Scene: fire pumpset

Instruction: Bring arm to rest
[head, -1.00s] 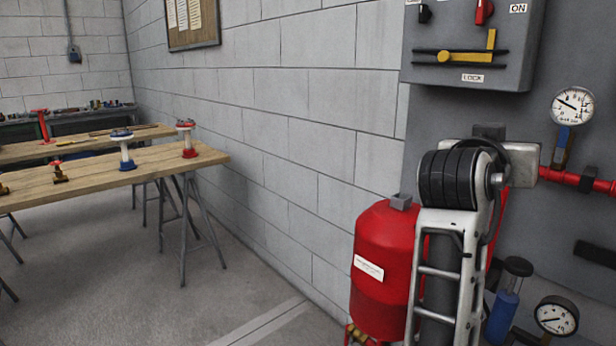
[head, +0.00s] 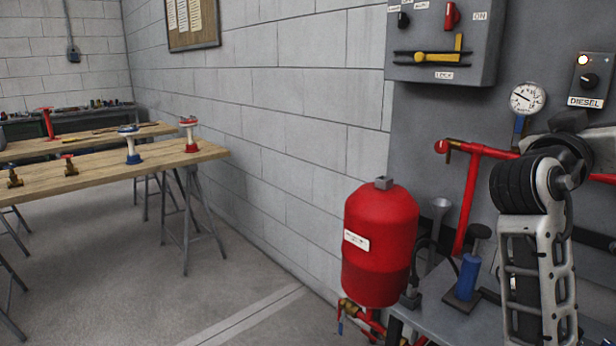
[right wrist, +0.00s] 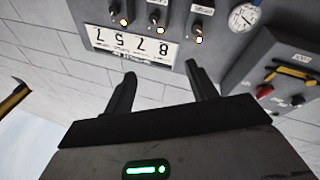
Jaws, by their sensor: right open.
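My right arm stands at the right of the head view, bent, with its black and light-grey links in front of the pump set. Its gripper is outside the head view. In the right wrist view my right gripper (right wrist: 160,88) is open, its two dark fingers apart with nothing between them. Beyond the fingers is a grey panel (right wrist: 215,45) with a number plate (right wrist: 133,45) that appears upside down, and lit switches. No contact with the panel shows. My left gripper is in neither view.
A red tank (head: 380,250), red pipes (head: 470,195), a gauge (head: 527,98) and a blue cylinder (head: 467,278) are close to the arm. A grey switch box (head: 440,45) hangs above. A wooden workbench (head: 100,172) with valves stands left. Floor (head: 120,290) between is clear.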

